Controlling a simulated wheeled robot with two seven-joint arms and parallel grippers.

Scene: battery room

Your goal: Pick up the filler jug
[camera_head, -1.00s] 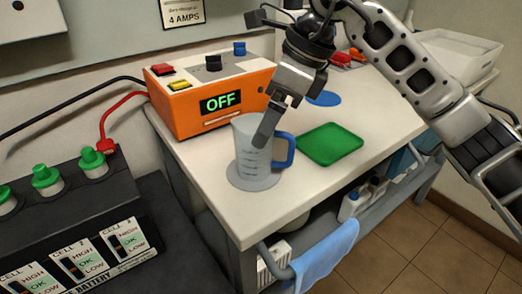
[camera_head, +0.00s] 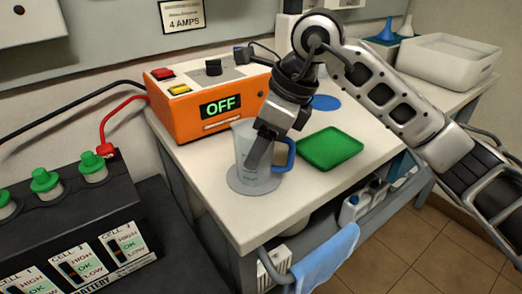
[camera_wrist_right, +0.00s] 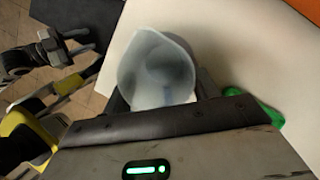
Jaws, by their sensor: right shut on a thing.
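The filler jug (camera_head: 243,150) is a translucent grey jug with a blue handle (camera_head: 288,153). It stands upright on a round grey mat (camera_head: 240,186) near the left front of the white bench. My right gripper (camera_head: 258,155) reaches down from above and is shut on the jug, with a finger over its near side. In the right wrist view the jug's open mouth (camera_wrist_right: 157,70) shows between the fingers, which the gripper body partly hides.
An orange charger (camera_head: 200,105) reading OFF stands behind the jug. A green tray (camera_head: 330,148) and a blue disc (camera_head: 326,102) lie to the right. A battery (camera_head: 75,225) with green caps is at the left. A blue cloth (camera_head: 325,258) hangs at the bench front.

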